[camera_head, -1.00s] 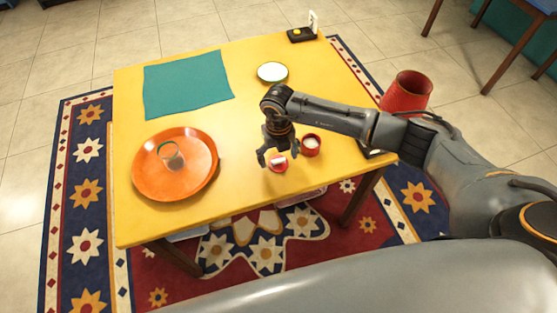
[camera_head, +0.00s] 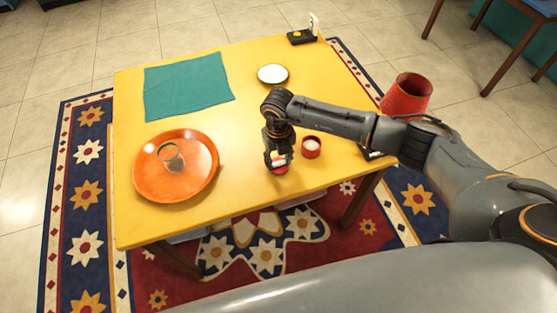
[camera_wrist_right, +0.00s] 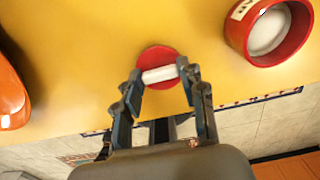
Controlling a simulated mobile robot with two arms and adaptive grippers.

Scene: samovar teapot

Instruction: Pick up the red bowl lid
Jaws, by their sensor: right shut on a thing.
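The red bowl lid (camera_wrist_right: 155,56) is a small red disc with a pale bar-shaped handle across its top. It lies at the table's front edge side, and in the head view it shows below my right gripper (camera_head: 279,164). In the right wrist view the fingers of my right gripper (camera_wrist_right: 160,76) are shut on the lid's handle, one at each end. The red bowl (camera_head: 311,147), with white contents, stands just right of the gripper; it also shows in the right wrist view (camera_wrist_right: 268,32). My left gripper is not in view.
The yellow table (camera_head: 240,120) holds an orange tray (camera_head: 200,187) with a glass (camera_head: 171,158), a teal cloth (camera_head: 187,84), a white plate (camera_head: 272,74) and a small black box (camera_head: 301,37). A red bucket (camera_head: 406,95) stands beyond the table's right edge. The table's middle is clear.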

